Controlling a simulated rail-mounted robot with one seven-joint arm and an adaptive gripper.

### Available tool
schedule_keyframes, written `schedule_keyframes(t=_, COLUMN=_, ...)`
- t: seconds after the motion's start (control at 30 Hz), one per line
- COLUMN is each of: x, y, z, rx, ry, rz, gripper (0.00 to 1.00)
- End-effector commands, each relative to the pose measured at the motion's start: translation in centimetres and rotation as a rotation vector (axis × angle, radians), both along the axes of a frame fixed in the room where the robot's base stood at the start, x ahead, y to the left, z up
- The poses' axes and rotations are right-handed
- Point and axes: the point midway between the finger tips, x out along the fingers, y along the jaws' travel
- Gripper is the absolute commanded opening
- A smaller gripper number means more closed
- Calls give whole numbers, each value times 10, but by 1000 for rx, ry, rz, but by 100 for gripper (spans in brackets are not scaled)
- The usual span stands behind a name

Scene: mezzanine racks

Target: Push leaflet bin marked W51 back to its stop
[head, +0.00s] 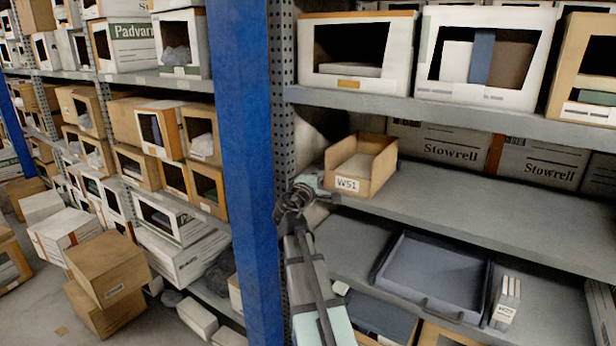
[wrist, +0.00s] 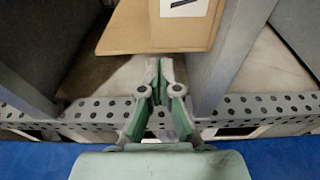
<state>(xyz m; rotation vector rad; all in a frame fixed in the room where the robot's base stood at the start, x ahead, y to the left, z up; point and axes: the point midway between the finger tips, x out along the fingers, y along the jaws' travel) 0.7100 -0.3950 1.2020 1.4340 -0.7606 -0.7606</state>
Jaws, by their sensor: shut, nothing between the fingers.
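The leaflet bin marked W51 (head: 375,180) is an open-topped tan cardboard bin. It stands upright on the middle shelf near the left upright, with its label facing out. My gripper (head: 314,183) is at the left of the bin's front, close to the rack upright. In the wrist view my gripper (wrist: 160,66) is shut and empty, its fingertips pointing at the bin's cardboard edge (wrist: 150,40). A small gap seems to show there, but I cannot tell for sure whether they touch. Only part of the label shows in that view.
The middle shelf (head: 480,205) is clear to the right of the bin. Stowrell boxes (head: 450,143) stand behind. A blue post (head: 240,150) and perforated upright (head: 283,100) are close on the left. A grey tray (head: 430,275) sits on the shelf below.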

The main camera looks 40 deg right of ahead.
Motion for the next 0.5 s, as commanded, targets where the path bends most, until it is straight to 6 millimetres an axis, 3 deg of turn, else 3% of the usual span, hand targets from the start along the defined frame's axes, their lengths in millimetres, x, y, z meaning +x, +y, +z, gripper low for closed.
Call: schedule_keyframes(t=0.5, x=-2, y=-10, z=0, rx=0, ry=0, rz=1, gripper=0)
